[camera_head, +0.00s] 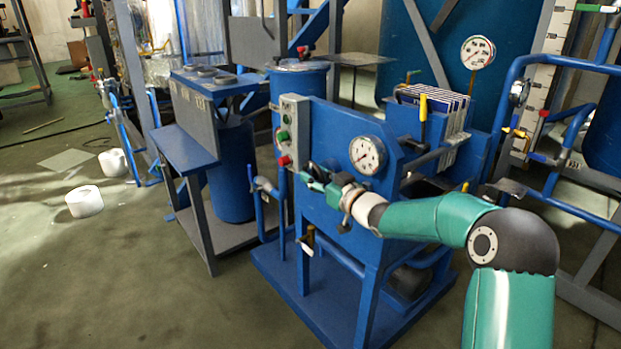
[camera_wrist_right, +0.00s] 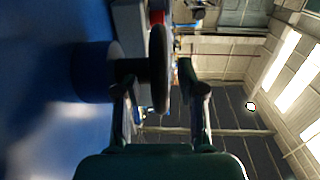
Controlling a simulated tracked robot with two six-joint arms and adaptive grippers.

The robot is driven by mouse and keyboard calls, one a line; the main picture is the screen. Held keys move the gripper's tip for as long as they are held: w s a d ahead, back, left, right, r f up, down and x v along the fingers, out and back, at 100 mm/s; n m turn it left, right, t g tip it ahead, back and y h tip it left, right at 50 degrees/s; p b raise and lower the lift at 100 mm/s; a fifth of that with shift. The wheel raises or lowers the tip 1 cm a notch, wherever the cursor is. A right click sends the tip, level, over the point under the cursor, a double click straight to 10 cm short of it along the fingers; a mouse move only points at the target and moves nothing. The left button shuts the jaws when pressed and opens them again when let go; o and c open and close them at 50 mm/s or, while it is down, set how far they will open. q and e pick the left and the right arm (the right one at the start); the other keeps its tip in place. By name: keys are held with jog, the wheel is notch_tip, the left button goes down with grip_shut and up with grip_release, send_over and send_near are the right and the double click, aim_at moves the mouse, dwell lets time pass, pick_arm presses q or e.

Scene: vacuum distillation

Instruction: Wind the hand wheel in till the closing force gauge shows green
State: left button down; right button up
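The hand wheel (camera_wrist_right: 160,68) shows edge-on in the right wrist view as a dark disc on a short dark shaft beside a blue surface. My right gripper (camera_wrist_right: 157,88) is open, with one finger on each side of the wheel's rim; I cannot tell whether either touches it. In the head view my right gripper (camera_head: 322,184) is at the front of the blue machine (camera_head: 330,130), and the wheel is not clearly made out there. A round white gauge (camera_head: 367,155) sits on the machine's front; its reading is too small to tell. My left gripper is not in view.
A grey control box (camera_head: 293,130) with buttons stands close to the right gripper's left. Another gauge (camera_head: 477,52) is at the upper right. A blue bench (camera_head: 185,150) stands left of the machine. Blue pipes and a frame crowd the right. Open floor (camera_head: 120,270) lies at lower left.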

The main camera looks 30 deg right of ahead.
jog(key=shift+w, duration=0.5)
